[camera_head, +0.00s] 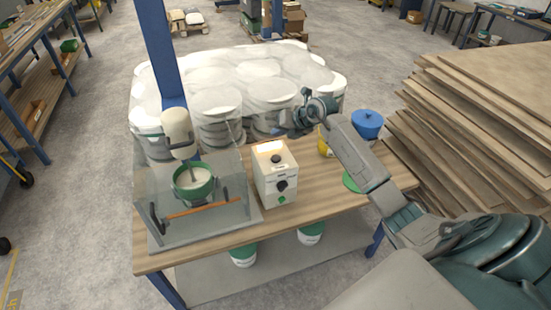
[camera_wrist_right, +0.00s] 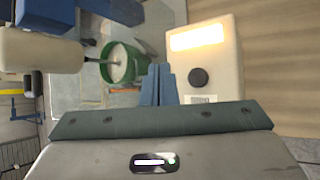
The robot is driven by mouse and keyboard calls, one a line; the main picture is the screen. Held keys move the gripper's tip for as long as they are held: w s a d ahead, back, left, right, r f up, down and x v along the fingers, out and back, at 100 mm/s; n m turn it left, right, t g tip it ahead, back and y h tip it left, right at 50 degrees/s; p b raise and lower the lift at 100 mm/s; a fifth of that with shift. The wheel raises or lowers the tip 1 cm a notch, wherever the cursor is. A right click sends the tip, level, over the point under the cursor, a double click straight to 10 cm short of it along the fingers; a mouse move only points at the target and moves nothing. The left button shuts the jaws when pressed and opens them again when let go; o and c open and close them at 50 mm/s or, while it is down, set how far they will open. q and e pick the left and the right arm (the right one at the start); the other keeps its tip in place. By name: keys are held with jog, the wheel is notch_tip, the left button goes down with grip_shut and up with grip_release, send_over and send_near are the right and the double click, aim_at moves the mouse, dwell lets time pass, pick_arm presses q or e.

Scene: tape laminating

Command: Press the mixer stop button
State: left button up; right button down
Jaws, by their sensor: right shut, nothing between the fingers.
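The mixer (camera_head: 179,133) stands at the left of the workbench, its shaft reaching into a green bowl (camera_head: 194,183) behind a clear guard; the bowl also shows in the right wrist view (camera_wrist_right: 123,66). A cream control box (camera_head: 262,186) stands right of it, with a glowing panel (camera_head: 269,146) and a round black button (camera_head: 276,158) on top. In the right wrist view the button (camera_wrist_right: 199,78) is fully visible. The box front has a black knob (camera_head: 281,186) and a green button (camera_head: 282,199). My right gripper (camera_head: 284,131) is shut and empty, above and behind the box, apart from it.
White tubs (camera_head: 215,100) are packed behind the workbench (camera_head: 325,195). A blue-lidded container (camera_head: 367,124) and a yellow one (camera_head: 324,142) stand at the bench's right. Stacked boards (camera_head: 490,110) lie beyond. A blue post (camera_head: 158,45) rises behind the mixer.

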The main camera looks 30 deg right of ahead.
jog(key=f, duration=0.1)
jog(key=b, duration=0.4)
send_over(279, 159)
notch_tip(279, 159, down, 6)
jog(key=shift+f, duration=0.1)
jog(key=shift+f+b, duration=0.45)
jog(key=shift+b, duration=0.05)
jog(key=shift+f, duration=0.1)
dwell(1.2)
jog(key=shift+f+b, duration=0.6)
jog(key=shift+f, duration=0.15)
dwell(0.6)
jog(key=shift+r, duration=0.15)
jog(key=shift+r+p, duration=0.65)
jog(key=shift+r, duration=0.1)
